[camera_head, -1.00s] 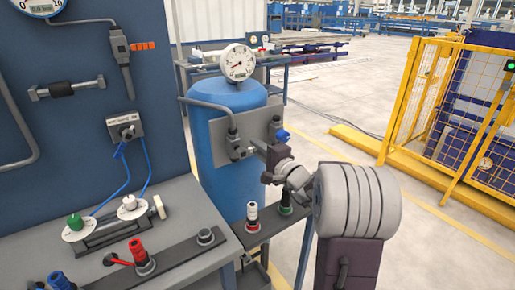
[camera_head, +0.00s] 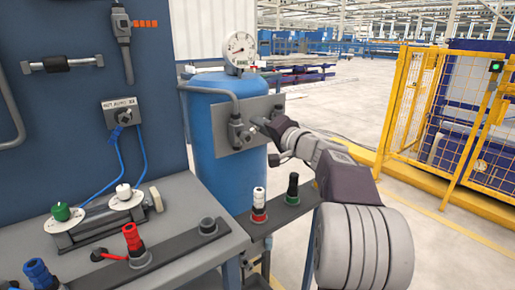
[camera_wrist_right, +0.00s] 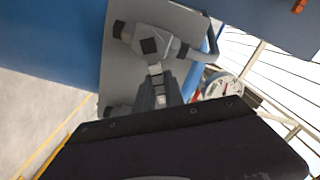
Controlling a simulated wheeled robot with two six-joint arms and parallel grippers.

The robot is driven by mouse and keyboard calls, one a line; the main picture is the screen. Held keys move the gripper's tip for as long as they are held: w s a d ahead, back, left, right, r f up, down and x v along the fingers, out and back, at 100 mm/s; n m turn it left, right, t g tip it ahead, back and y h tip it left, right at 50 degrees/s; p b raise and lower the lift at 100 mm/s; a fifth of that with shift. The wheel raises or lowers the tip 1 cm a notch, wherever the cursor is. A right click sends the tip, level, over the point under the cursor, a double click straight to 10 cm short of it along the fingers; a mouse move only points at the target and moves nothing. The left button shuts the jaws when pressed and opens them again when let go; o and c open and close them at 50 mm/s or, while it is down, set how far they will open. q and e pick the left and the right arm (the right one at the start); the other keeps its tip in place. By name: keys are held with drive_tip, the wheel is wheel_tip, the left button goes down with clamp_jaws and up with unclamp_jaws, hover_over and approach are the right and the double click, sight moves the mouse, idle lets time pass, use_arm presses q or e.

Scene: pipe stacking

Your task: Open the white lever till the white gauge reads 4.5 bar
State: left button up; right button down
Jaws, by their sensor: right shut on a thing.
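The white gauge (camera_head: 240,49) sits on top of the blue tank (camera_head: 213,150); its dial is too small to read. It also shows in the right wrist view (camera_wrist_right: 222,86). A grey valve (camera_head: 237,132) is on the tank's plate. My right gripper (camera_head: 263,123) is at the valve's right side. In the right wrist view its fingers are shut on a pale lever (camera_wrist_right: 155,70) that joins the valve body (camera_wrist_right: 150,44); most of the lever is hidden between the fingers. My left gripper is not in view.
A blue panel and a grey bench (camera_head: 185,200) stand on the left, with a white knob (camera_head: 124,192), a green knob (camera_head: 61,212) and a red valve (camera_head: 132,240). A yellow fence (camera_head: 395,115) is at the right.

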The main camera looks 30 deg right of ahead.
drive_tip(key=n+b, duration=0.2)
drive_tip(key=a+r+n+b, duration=0.1)
drive_tip(key=n+b, duration=0.1)
drive_tip(key=b, duration=0.1)
drive_tip(key=a+n+b, duration=0.1)
drive_tip(key=n+b, duration=0.1)
drive_tip(key=b, duration=0.1)
drive_tip(key=shift+a+r+n, duration=0.15)
drive_tip(key=shift+n, duration=0.15)
drive_tip(key=n+b, duration=0.1)
drive_tip(key=a+n+b, duration=0.1)
drive_tip(key=n, duration=0.1)
drive_tip(key=shift+s+a+r+b, duration=0.15)
drive_tip(key=shift+r+b, duration=0.2)
drive_tip(key=shift+a+r+n+b, duration=0.1)
drive_tip(key=shift+a+n+b, duration=0.25)
drive_tip(key=shift+n, duration=0.25)
drive_tip(key=shift+a+r+n+b, duration=0.1)
drive_tip(key=shift+a+n+b, duration=0.1)
drive_tip(key=shift+n+b, duration=0.3)
drive_tip(key=c, duration=1.4)
unclamp_jaws()
drive_tip(key=shift+c, duration=0.2)
drive_tip(key=shift+s, duration=0.15)
